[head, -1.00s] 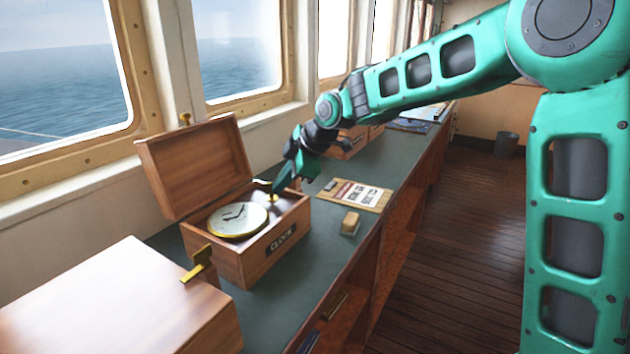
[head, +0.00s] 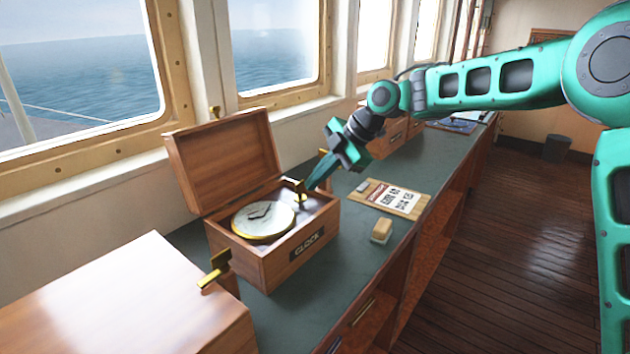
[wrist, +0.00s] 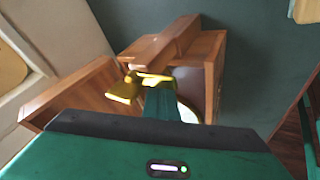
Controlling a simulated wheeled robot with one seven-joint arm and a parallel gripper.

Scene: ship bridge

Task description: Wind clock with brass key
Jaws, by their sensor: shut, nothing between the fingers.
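The clock (head: 263,219) has a white round face with dark hands and a brass rim. It lies face up in an open wooden box (head: 262,258) labelled CLOCK. A small brass piece (head: 299,197), perhaps the key, stands upright at the box's far right inner corner. My gripper (head: 309,186) points down and left over that corner, its fingers shut and empty, with the tips close to the brass piece; I cannot tell if they touch. In the wrist view, my fingers (wrist: 161,103) overlap brass parts (wrist: 122,92) and partly hide the clock face (wrist: 188,112).
The open lid (head: 225,160) leans back toward the windows. A closed wooden box (head: 125,305) with a brass latch (head: 215,270) stands at front left. A clipboard (head: 395,200) and a small tan block (head: 381,230) lie on the green counter (head: 345,255) to the right.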

